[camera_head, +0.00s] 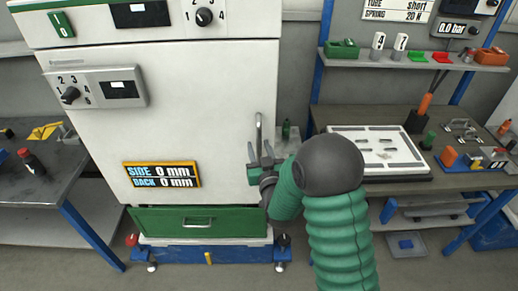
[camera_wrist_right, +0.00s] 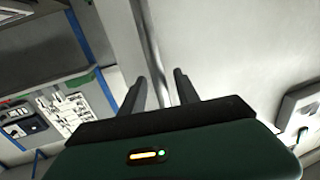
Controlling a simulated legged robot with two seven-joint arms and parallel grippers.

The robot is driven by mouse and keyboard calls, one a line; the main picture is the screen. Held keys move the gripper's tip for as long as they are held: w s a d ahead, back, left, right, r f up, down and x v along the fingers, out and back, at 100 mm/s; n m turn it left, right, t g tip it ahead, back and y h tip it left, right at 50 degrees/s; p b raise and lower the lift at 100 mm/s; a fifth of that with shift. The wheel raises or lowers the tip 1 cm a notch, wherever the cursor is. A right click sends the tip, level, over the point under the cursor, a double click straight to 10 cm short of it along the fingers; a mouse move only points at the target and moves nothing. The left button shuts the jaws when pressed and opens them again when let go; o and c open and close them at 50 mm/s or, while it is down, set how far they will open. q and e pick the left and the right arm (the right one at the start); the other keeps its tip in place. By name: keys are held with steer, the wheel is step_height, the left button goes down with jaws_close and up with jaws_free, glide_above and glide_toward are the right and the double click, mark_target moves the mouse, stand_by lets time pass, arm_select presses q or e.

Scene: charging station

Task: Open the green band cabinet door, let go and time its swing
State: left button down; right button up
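My right gripper (camera_head: 260,150) is at the lower part of the handle. In the right wrist view its two fingers (camera_wrist_right: 158,85) are spread, with the bar between them and a gap on each side. Whether the fingertips reach past the bar is unclear. My left gripper is out of view.
A display (camera_head: 162,174) on the door reads side 0 mm, back 0 mm. A green drawer (camera_head: 200,220) lies below. A workbench (camera_head: 445,180) with a white tray (camera_head: 375,150) and a shelf (camera_head: 400,62) stand right. A grey table (camera_head: 40,195) stands left.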

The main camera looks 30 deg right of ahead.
steer(key=shift+s+a+r, duration=0.1)
steer(key=shift+s, duration=0.05)
steer(key=shift+c, duration=0.4)
jaws_close()
stand_by(0.8)
